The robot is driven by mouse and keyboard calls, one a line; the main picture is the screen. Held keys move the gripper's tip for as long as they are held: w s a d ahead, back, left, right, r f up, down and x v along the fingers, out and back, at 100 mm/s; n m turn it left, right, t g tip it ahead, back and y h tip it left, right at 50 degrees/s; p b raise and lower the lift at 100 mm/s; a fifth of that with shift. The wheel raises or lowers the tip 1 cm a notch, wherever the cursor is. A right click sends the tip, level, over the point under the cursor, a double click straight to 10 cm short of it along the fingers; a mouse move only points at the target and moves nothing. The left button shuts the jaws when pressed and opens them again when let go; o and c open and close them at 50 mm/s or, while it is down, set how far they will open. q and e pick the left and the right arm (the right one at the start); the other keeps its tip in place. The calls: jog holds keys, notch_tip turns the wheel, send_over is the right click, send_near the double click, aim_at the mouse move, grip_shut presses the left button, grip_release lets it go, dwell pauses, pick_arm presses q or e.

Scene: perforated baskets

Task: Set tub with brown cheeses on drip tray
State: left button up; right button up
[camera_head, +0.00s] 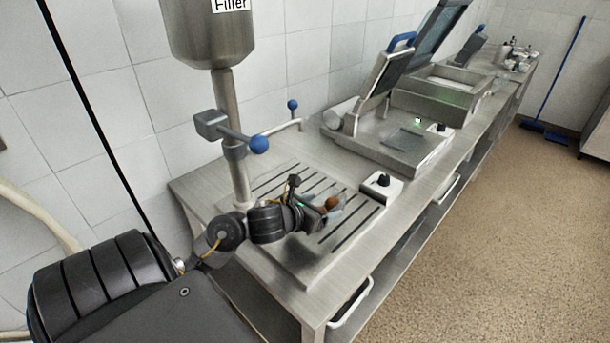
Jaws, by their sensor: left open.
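The drip tray (345,232) is a slotted metal plate on the steel counter, below the filler. A small clear tub (337,212) with brown round cheeses (331,203) is over the slotted tray, right at the end of my left gripper (318,206). My left gripper is open, with its fingers beside the tub. The wrist hides part of the tub, and I cannot tell whether the tub touches the tray. My right gripper is not in view.
The filler (232,130) with blue-knobbed levers (259,144) rises behind the tray. A white control box (382,187) with a black knob stands at the tray's right. Machines with raised lids (385,80) stand farther along the counter.

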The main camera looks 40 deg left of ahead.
pick_arm(q)
jog(key=p+v, duration=0.1)
jog(key=v, duration=0.5)
jog(key=shift+s+r, duration=0.15)
jog(key=shift+s, duration=0.15)
jog(key=shift+p+v, duration=1.05)
jog(key=shift+v, duration=0.15)
jog(key=shift+s+d+r+p, duration=0.1)
jog(key=shift+s+r+p, duration=0.15)
jog(key=shift+s+p, duration=0.5)
jog(key=shift+f, duration=0.1)
